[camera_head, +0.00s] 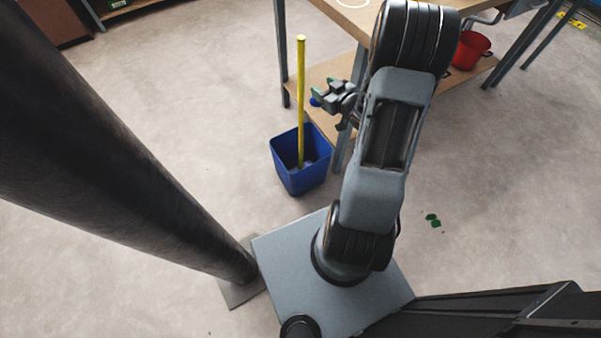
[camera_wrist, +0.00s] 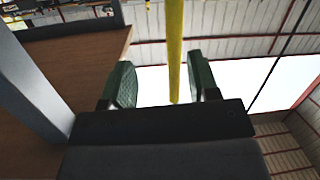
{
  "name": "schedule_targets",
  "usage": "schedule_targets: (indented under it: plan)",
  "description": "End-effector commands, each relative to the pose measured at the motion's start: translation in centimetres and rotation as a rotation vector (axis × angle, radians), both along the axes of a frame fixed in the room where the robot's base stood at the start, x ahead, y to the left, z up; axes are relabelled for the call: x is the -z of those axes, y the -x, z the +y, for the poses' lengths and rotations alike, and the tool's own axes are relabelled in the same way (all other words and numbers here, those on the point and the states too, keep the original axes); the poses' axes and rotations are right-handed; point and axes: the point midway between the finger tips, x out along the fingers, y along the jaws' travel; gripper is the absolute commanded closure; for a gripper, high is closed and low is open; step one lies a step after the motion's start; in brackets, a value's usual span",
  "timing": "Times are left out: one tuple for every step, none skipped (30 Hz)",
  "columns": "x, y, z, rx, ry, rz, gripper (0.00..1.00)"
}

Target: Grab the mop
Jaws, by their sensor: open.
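The mop (camera_head: 301,95) has a yellow handle and stands nearly upright in a blue bucket (camera_head: 300,172) on the floor; its head is hidden inside the bucket. My gripper (camera_head: 317,98) is beside the upper half of the handle, at its right. In the wrist view the mop handle (camera_wrist: 174,50) passes between the two green fingertips of my gripper (camera_wrist: 162,85), nearer the right finger. The gripper is open. I cannot tell whether the handle is fully between the jaws in depth.
A wooden workbench (camera_head: 345,15) with a lower shelf (camera_head: 325,75) and grey legs stands right behind the bucket and gripper. A red bucket (camera_head: 470,50) is at the right. A dark column (camera_head: 120,150) rises at the left. The floor left of the blue bucket is clear.

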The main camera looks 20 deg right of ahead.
Motion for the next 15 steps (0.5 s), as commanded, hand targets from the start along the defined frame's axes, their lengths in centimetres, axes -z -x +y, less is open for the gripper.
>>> schedule_targets:
  plan:
    - [2.4, 0.5, -0.2, -0.023, -0.039, -0.031, 0.45]
    - [2.9, 0.8, -0.2, -0.036, -0.058, -0.052, 0.45]
    - [3.5, 1.1, -0.2, -0.053, -0.082, -0.078, 0.45]
    - [3.8, 1.3, -0.2, -0.065, -0.097, -0.095, 0.45]
    - [4.1, 1.5, -0.1, -0.075, -0.111, -0.109, 0.45]
    - [4.4, 1.7, -0.1, -0.085, -0.128, -0.126, 0.45]
    - [4.6, 1.8, -0.1, -0.092, -0.137, -0.135, 0.45]
    - [4.8, 1.8, 0.0, -0.098, -0.146, -0.145, 0.45]
    - [4.9, 1.6, 0.1, -0.104, -0.154, -0.153, 0.45]
    - [4.9, 1.3, 0.3, -0.108, -0.159, -0.159, 0.45]
    - [4.9, 1.0, 0.4, -0.111, -0.161, -0.163, 0.45]
    - [5.0, 0.4, 0.7, -0.113, -0.165, -0.166, 0.45]
    - [5.0, -0.1, 0.9, -0.115, -0.166, -0.167, 0.45]
    - [4.9, -0.7, 1.1, -0.115, -0.166, -0.169, 0.45]
    - [4.9, -1.4, 1.3, -0.116, -0.165, -0.168, 0.45]
